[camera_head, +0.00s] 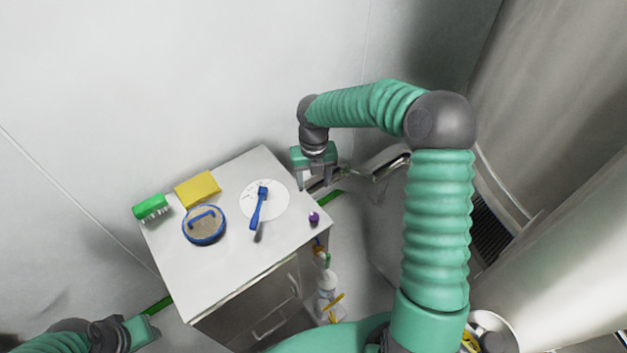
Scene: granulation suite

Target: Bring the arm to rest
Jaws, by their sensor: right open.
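My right arm, green and grey, rises from the lower right and bends over to the left. My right gripper (314,184) points down with its grey fingers apart and nothing seen between them. It is at the right edge of the white-topped cabinet (190,270), near the white disc and the purple knob. My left gripper (143,330) is at the bottom left, beside the cabinet's front left corner.
On the cabinet top are a green brush (150,207), a yellow sponge (198,189), a round blue-rimmed scrubber (203,226), a blue-handled brush (259,207) on a white disc (276,199), and a purple knob (314,218). A white bottle (327,283) stands right of the cabinet.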

